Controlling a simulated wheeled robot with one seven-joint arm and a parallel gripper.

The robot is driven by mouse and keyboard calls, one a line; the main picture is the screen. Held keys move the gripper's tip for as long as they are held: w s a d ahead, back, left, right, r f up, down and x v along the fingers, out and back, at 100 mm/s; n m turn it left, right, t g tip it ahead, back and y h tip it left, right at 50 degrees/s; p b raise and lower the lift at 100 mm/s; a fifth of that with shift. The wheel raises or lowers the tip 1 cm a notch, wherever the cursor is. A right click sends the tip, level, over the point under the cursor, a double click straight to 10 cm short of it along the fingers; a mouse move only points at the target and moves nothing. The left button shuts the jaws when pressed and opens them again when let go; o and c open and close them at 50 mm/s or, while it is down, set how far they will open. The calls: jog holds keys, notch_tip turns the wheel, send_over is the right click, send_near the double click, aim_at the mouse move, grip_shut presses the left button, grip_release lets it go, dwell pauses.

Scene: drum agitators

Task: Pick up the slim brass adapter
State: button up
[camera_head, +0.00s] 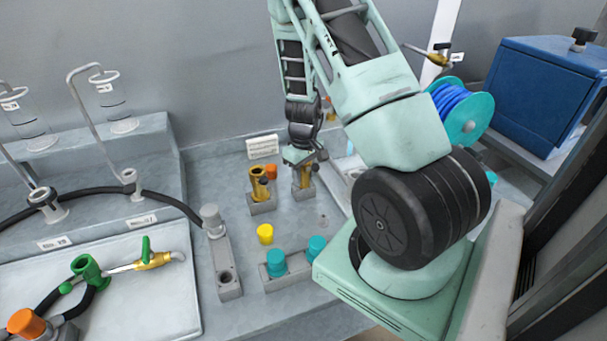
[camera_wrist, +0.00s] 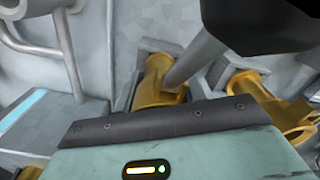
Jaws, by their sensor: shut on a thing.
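Two brass adapters stand in grey holder blocks at the back of the bench in the head view. The left one (camera_head: 259,184) is clear of my gripper. My gripper (camera_head: 306,160) is at the top of the right one (camera_head: 302,178), shut on it, with its fingertips largely hidden. That adapter looks upright and still at its grey block. The wrist view shows a brass adapter near the middle (camera_wrist: 158,82) with a grey rod across it, and another brass piece at right (camera_wrist: 270,108). I cannot tell which is slimmer.
An orange cap (camera_head: 271,171) and white label block (camera_head: 262,147) are close behind. A yellow cap (camera_head: 265,233) and a grey holder with teal caps (camera_head: 290,283) stand in front. A blue box (camera_head: 545,85) and blue spool (camera_head: 462,108) are right. A green-and-brass fitting lies left.

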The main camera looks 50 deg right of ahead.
notch_tip(320, 180, up, 10)
jog(key=shift+r+b, duration=0.1)
jog(key=shift+b, duration=0.35)
jog(key=shift+r, duration=0.15)
notch_tip(320, 180, up, 7)
jog(key=p, duration=0.6)
jog(key=w+a+f+p, duration=0.2)
jog(key=w+a+p, duration=0.2)
jog(key=w+a, duration=2.7)
jog(key=shift+w+a+f+p, duration=0.3)
jog(key=shift+w+a, duration=0.05)
jog(key=shift+a, duration=0.9)
jog(key=shift+f, duration=0.3)
